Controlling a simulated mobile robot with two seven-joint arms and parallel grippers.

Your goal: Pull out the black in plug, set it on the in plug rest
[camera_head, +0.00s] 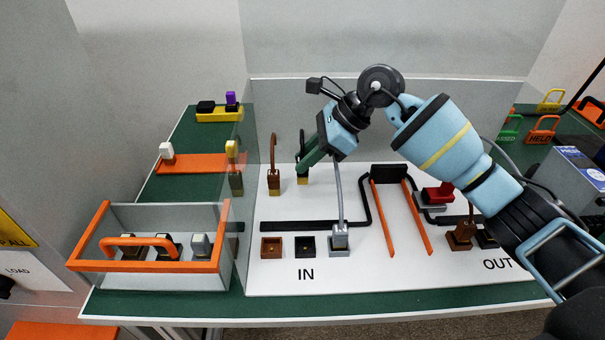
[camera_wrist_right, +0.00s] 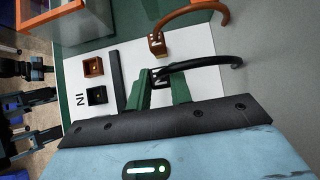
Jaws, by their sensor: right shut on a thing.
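My right gripper (camera_head: 307,160) is shut on the black in plug (camera_head: 302,175), whose lower end is yellowish, at the back left of the white panel. The plug also shows between the green fingers (camera_wrist_right: 160,90) in the wrist view, with its black cable (camera_wrist_right: 205,63) curving right. I cannot tell whether the plug touches its rest, which is hidden. The black IN socket (camera_head: 305,246) is empty; it also shows in the wrist view (camera_wrist_right: 97,96). My left gripper is out of view.
A brown plug (camera_head: 274,181) stands just left of the black one. The brown IN socket (camera_head: 271,247) is empty; a grey plug (camera_head: 339,240) sits in the third. Orange bars (camera_head: 382,225) stand right. A clear orange-edged box (camera_head: 150,262) lies left.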

